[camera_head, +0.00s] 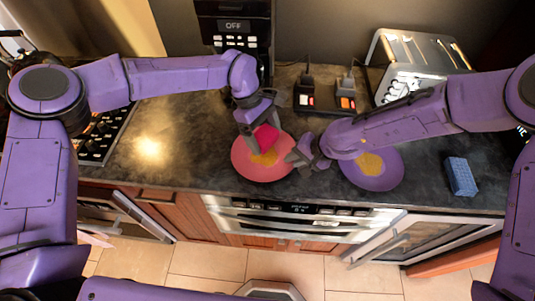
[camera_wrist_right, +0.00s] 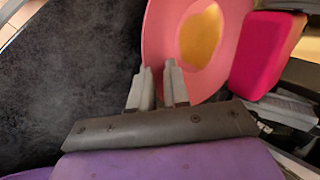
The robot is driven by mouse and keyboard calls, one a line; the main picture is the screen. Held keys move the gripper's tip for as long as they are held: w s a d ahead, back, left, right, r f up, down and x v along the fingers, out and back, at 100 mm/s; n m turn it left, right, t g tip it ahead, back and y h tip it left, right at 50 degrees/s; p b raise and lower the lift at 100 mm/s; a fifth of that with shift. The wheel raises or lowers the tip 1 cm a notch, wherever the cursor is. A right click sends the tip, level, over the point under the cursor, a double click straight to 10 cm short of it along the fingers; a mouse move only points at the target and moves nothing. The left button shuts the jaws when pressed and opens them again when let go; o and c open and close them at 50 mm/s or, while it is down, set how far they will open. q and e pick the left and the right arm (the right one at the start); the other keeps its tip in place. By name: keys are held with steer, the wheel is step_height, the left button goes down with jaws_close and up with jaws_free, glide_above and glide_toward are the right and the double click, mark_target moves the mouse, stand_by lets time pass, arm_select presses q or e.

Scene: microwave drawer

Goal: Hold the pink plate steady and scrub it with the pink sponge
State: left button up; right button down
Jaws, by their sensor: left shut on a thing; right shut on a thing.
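The pink plate (camera_head: 262,175) lies on the counter near its front edge, with a yellow-orange stain on its middle. My left gripper (camera_head: 257,123) is shut on the pink sponge (camera_head: 266,137), over the back part of the plate and just behind the stain. Whether the sponge touches the plate is hard to tell. My right gripper (camera_head: 299,158) is shut on the plate's right rim. In the right wrist view, my right fingers (camera_wrist_right: 158,82) are at the rim of the plate (camera_wrist_right: 163,30), and the pink sponge (camera_wrist_right: 265,50) shows beside it.
A purple plate (camera_head: 374,184) with a yellow stain lies right of the pink plate, partly under my right arm. A blue sponge (camera_head: 461,176) lies farther right. A toaster (camera_head: 412,60) and a power strip (camera_head: 325,97) stand behind. A stove (camera_head: 104,135) is at left.

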arm_select(q)
steer(key=shift+f, duration=2.4)
steer(key=shift+f, duration=0.7)
steer(key=shift+w, duration=0.1)
steer(key=shift+w+d, duration=0.2)
steer(key=shift+w, duration=0.1)
steer(key=o, duration=0.7)
steer(key=shift+r, duration=0.2)
steer(key=shift+r, duration=0.45)
